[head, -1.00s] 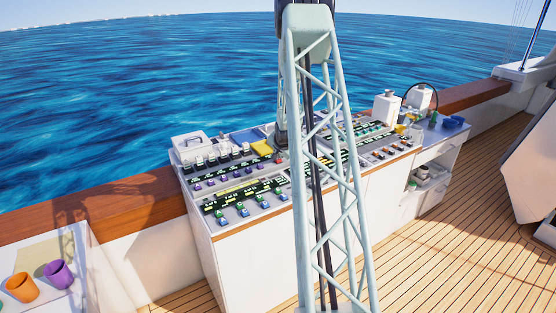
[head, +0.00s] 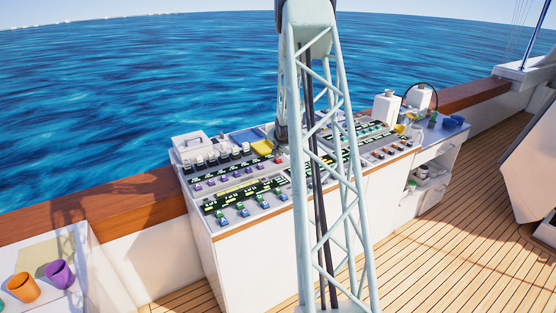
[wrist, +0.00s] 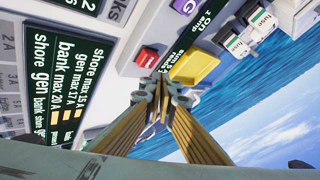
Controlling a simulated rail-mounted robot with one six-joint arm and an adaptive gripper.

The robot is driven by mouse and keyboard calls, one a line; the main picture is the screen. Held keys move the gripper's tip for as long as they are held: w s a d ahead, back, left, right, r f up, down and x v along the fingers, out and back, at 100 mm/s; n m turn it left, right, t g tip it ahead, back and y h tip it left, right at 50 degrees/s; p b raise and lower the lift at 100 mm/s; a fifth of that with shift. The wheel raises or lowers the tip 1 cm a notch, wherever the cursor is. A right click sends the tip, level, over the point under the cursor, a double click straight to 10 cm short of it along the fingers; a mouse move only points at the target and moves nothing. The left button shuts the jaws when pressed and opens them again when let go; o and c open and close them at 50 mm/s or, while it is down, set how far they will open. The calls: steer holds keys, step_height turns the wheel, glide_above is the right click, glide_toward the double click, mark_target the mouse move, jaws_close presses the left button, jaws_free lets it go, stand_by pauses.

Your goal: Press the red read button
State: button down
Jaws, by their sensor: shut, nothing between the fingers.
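The red button (wrist: 146,57) sits on the light panel in the wrist view, beside a yellow tray. It shows as a small red spot (head: 278,158) on the console in the head view, next to my arm's end. My gripper (wrist: 161,80) is shut and empty. Its fingertips appear just below and to the right of the red button in the wrist view. I cannot tell whether they touch anything. In the head view my gripper is small and partly hidden by my lattice column.
A yellow tray (wrist: 197,66) lies right of the fingertips in the wrist view. Black label displays (wrist: 64,85), a purple button (wrist: 184,6) and white fuse blocks (wrist: 228,40) surround the spot. The console (head: 250,232) stands against the rail, with white bottles (head: 386,108) at its right.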

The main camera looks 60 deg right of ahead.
steer(key=shift+r+p, duration=0.75)
steer(key=shift+r, duration=1.3)
step_height(320, 180, up, 7)
steer(key=p, duration=0.4)
glide_above(279, 159)
steer(key=shift+f, duration=0.1)
